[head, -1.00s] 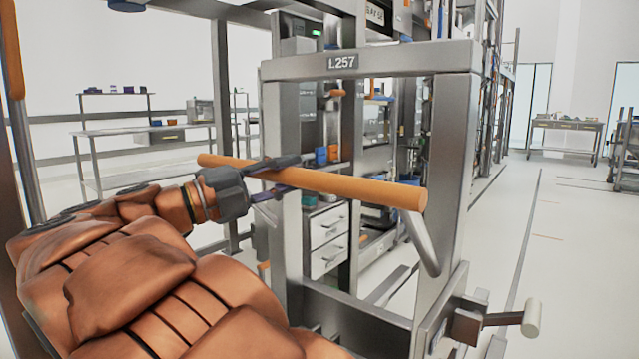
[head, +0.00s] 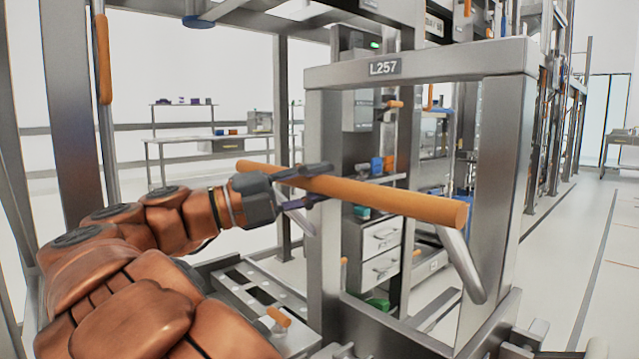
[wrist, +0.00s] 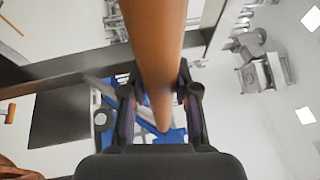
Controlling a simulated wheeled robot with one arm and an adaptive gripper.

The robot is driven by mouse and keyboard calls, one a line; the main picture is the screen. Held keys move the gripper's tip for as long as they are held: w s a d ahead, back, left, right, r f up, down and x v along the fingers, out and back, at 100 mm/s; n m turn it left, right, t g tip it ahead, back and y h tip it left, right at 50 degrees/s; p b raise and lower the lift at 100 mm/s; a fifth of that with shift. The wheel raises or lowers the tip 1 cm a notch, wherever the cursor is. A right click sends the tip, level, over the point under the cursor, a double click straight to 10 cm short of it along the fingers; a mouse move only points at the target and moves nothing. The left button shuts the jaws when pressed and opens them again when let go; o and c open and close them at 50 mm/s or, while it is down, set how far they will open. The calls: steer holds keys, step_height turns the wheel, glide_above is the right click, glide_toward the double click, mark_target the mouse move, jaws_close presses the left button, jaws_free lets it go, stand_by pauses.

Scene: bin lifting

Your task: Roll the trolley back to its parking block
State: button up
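The trolley is a grey metal frame (head: 505,165) with an L257 plate on its top beam. A round orange push handle (head: 390,195) juts from it on a bent metal bracket (head: 462,262). My gripper (head: 318,185) is around the handle near its left part, one finger above and one below. In the wrist view the orange bar (wrist: 157,50) runs between both fingers (wrist: 160,95), which press close to its sides. I cannot make out the parking block in these frames.
A tall post with an orange grip (head: 103,60) stands at the left. A low metal deck with an orange lever (head: 278,317) lies below my arm. Drawers (head: 381,240) and racks stand behind the frame. Open pale floor (head: 560,270) lies to the right.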

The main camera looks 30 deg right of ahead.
steer(key=o, duration=0.5)
steer(key=shift+r, duration=0.1)
